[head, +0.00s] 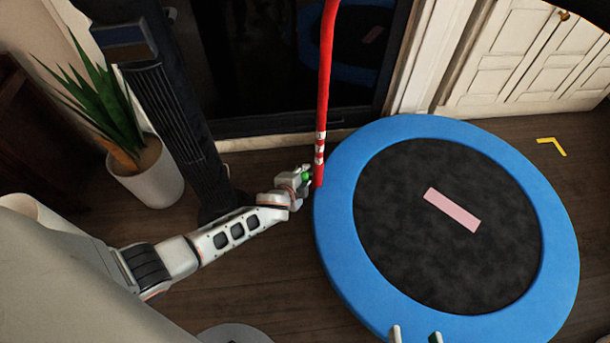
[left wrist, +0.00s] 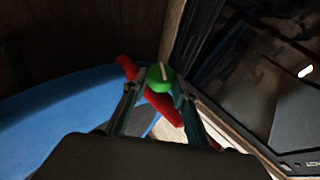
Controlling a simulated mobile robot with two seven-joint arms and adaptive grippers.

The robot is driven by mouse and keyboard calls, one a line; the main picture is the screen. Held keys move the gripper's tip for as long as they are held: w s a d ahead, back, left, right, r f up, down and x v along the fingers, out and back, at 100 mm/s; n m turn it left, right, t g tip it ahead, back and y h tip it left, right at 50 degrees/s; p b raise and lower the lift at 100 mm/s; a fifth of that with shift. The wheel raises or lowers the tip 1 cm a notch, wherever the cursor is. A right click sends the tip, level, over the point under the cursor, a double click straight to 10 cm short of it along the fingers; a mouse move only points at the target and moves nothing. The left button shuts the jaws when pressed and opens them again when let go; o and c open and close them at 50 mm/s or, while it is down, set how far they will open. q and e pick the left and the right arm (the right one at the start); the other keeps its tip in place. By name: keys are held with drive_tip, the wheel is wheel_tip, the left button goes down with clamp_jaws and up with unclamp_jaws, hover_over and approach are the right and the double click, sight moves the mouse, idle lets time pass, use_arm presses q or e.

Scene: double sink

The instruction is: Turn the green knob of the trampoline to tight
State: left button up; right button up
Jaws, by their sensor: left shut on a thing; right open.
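The trampoline has a blue padded rim (head: 545,230) and a black mat (head: 400,190) with a pink rectangle. A red handle post (head: 325,75) with white markings rises at its left edge. The green knob (head: 307,176) sits low on this post. My left gripper (head: 304,173) is at the knob, reaching in from the left. In the left wrist view, the round green knob (left wrist: 160,77) with a pale line on its face lies between the fingertips, which are shut on it. My right gripper (head: 416,334) shows only two open fingertips at the bottom edge, over the rim.
A black tower fan (head: 170,110) and a potted plant (head: 150,172) stand left of the trampoline, close to my left arm. A dark glass panel (head: 270,60) and white cabinets (head: 520,50) stand behind. A yellow corner mark (head: 553,145) lies on the wooden floor.

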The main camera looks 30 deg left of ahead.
idle(0.3)
use_arm(q)
drive_tip(key=o, duration=1.1)
drive_tip(key=shift+v, duration=6)
